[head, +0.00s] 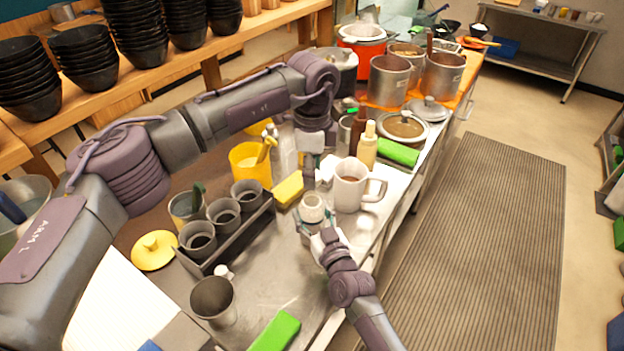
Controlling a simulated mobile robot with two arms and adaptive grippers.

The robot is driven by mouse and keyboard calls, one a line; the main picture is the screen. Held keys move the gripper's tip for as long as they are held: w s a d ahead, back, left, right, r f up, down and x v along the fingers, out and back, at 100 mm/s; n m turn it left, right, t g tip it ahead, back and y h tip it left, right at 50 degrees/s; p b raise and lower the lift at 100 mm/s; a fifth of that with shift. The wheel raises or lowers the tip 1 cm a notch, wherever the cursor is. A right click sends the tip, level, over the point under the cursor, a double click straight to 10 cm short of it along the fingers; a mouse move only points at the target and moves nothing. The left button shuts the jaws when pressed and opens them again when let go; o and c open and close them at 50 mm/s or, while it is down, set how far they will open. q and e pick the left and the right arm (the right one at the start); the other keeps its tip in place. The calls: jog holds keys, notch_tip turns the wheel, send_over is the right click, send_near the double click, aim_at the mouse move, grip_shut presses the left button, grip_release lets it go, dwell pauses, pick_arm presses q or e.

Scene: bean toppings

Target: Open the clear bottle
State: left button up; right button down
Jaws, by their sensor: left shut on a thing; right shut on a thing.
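The clear bottle (311,212) is seen from above, with a pale round top, over the metal counter (265,270). My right gripper (318,238) is shut on the bottle's near side. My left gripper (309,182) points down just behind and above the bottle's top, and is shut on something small. That thing is mostly hidden by the fingers, and I cannot tell whether it is the bottle's cap. A gap seems to show between the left fingertips and the bottle's top.
A white mug (352,188) stands close right of the bottle. A yellow sponge (288,189) and a dark rack (232,240) of grey cups are to the left. A sauce bottle (367,148) and pots (390,80) stand behind.

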jog(key=shift+c, duration=0.9)
grip_release()
jog(key=shift+f, duration=0.1)
jog(key=shift+s, duration=0.1)
